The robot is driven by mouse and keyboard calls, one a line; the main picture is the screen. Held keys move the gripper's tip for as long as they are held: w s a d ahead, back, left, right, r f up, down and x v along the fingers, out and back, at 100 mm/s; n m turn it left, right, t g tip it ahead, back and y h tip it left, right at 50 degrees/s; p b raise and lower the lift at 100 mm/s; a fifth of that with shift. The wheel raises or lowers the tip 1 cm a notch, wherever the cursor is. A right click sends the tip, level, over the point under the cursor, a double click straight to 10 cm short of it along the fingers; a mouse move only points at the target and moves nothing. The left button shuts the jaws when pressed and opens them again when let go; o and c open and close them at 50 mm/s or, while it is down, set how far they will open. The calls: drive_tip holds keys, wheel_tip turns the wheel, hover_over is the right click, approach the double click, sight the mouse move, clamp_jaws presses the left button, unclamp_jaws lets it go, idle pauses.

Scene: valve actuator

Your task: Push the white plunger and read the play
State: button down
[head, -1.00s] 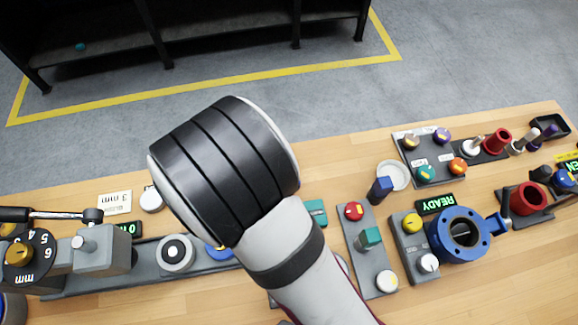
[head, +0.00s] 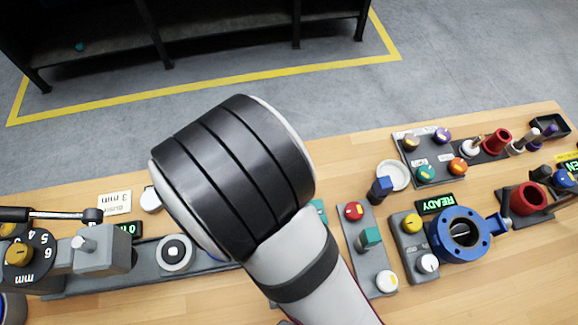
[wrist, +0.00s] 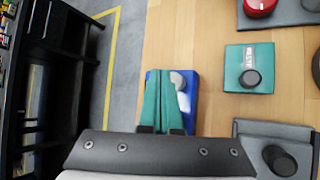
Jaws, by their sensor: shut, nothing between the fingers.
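In the wrist view my gripper (wrist: 158,72) has its teal fingers together and empty. They lie over a blue block (wrist: 191,120) with a pale, rounded white piece (wrist: 183,93) on top, partly hidden by the fingers. I cannot tell whether this piece is the white plunger, or whether the fingers touch it. In the head view my arm's dark wrist hides the gripper and this spot.
In the wrist view a teal box with a black knob (wrist: 250,78) and a red knob (wrist: 260,6) stand to the right.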

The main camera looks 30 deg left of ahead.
drive_tip(key=shift+r, duration=2.5)
